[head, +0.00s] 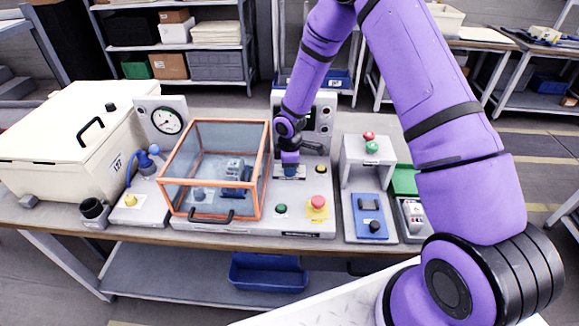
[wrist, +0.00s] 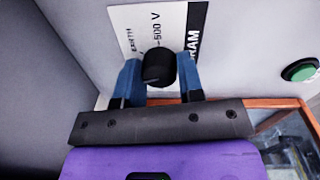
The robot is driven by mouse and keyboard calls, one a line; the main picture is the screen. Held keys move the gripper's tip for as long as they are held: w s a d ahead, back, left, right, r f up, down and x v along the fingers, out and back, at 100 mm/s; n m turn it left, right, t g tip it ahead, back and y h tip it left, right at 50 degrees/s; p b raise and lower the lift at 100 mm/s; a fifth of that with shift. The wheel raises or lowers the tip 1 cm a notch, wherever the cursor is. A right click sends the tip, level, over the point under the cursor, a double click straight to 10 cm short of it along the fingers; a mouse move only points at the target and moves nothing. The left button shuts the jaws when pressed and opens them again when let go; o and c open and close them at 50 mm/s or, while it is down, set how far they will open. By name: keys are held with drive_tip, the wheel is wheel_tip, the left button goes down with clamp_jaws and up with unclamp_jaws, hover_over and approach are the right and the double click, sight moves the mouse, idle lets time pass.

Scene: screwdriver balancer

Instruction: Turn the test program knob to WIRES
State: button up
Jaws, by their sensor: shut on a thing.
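The test program knob (wrist: 157,67) is small, round and black, and sits on a white label plate (wrist: 128,20) in the wrist view. The plate reads "EARTH", "500 V" and part of a word ending in "RAM"; the word WIRES does not show. My gripper (wrist: 162,70) has its two blue fingers on either side of the knob, shut on it. I cannot tell which mark the knob points at. In the head view my gripper (head: 289,173) reaches down onto the tester's panel (head: 318,170) and hides the knob.
A clear box with an orange frame (head: 265,180) stands close left of my gripper. A green button (head: 281,209), a red button (head: 318,202) and a yellow button (head: 320,169) are nearby. A grey stand (head: 367,150) is to the right.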

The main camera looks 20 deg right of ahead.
drive_tip(key=shift+n, duration=1.1)
drive_tip(key=o, duration=0.9)
drive_tip(key=shift+o, duration=0.2)
wheel_tip(320, 180, up, 11)
drive_tip(key=shift+s, duration=0.3)
drive_tip(key=shift+f, duration=0.1)
